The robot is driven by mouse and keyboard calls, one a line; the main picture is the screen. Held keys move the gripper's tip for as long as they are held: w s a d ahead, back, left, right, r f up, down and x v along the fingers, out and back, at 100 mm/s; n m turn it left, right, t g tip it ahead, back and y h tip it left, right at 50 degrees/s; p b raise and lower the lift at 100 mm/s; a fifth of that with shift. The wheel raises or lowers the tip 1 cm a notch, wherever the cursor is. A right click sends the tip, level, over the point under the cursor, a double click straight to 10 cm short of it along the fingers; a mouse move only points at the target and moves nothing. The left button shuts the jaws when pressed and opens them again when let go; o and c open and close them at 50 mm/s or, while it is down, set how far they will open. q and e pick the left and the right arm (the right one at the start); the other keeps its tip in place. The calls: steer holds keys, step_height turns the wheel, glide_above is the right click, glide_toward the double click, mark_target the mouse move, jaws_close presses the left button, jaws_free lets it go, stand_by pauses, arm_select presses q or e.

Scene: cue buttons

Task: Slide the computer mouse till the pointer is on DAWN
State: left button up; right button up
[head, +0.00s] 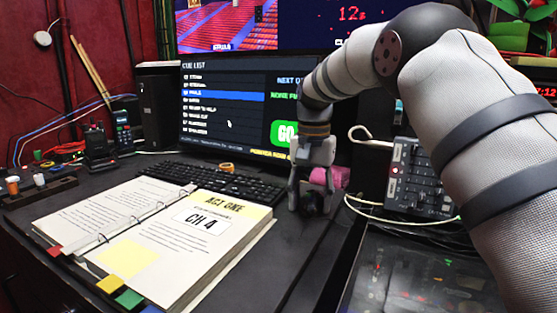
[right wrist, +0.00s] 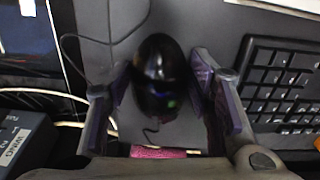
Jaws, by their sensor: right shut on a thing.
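The black computer mouse (right wrist: 158,72) lies on the dark desk, between the two fingers of my right gripper (head: 309,205), which is shut on it. In the head view the fingers hide most of the mouse. The monitor (head: 222,145) shows a cue list with a blue highlighted row near its top. The white pointer (head: 229,124) is on the dark screen, right of the lower list rows and left of the green GO button (head: 284,133). The row names are too small to read surely, so I cannot pick out DAWN. My left gripper is not in view.
The keyboard (head: 215,184) lies left of my right gripper. An open binder (head: 150,245) covers the desk's front left. A grey control box (head: 420,180) and pale cables stand to the right. A pink object (head: 331,177) is just behind the gripper.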

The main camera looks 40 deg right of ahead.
mark_target(313, 193)
stand_by(0.7)
steer(key=shift+w+d+f+b, duration=0.1)
steer(key=shift+w+d+b, duration=0.2)
steer(key=shift+w+d, duration=0.35)
steer(key=shift+s+d, duration=0.1)
steer(key=shift+s, duration=0.05)
stand_by(0.7)
steer(key=o, duration=0.8)
steer(key=shift+r+p, duration=0.35)
steer(key=shift+r, duration=3.7)
